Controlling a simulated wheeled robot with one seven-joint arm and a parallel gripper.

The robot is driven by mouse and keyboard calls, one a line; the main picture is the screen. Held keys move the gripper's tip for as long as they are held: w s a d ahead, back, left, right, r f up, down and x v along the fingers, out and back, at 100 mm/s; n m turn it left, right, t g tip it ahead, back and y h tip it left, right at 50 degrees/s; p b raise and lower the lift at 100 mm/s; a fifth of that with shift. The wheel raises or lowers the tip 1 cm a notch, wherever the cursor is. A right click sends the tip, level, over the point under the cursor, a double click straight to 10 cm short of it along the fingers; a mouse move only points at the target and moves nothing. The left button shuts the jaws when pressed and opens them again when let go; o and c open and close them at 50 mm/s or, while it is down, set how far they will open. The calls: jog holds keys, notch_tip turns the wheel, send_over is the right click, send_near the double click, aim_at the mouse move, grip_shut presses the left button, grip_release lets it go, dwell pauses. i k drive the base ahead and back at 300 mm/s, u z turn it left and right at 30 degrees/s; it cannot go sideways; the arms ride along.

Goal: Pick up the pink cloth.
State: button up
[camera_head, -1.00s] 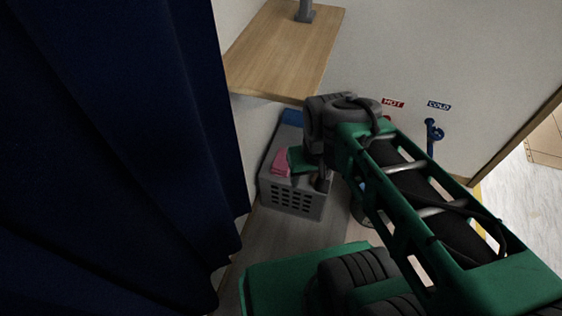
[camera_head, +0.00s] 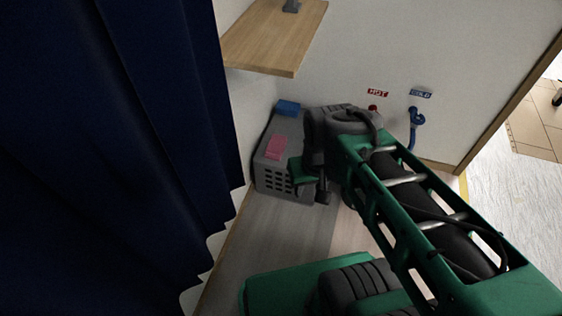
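The pink cloth (camera_head: 276,147) lies on top of a grey crate (camera_head: 272,180) with slotted sides, which stands on the floor against the wall. My gripper (camera_head: 312,190) hangs at the right front of the crate, to the right of and nearer than the cloth. It is apart from the cloth in the picture. The arm's wrist hides the right part of the crate, and I cannot make out the gap between the fingers.
A blue item (camera_head: 288,107) lies at the crate's back end. A wooden shelf (camera_head: 275,40) juts from the wall above. A dark blue curtain (camera_head: 120,150) fills the left side. A blue tap (camera_head: 415,125) is on the back wall. Floor (camera_head: 290,230) before the crate is clear.

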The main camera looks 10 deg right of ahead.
aim_at(276, 148)
jog(key=u, duration=2.7)
jog(key=k, duration=1.05)
jog(key=z, duration=0.85)
jog(key=i, duration=1)
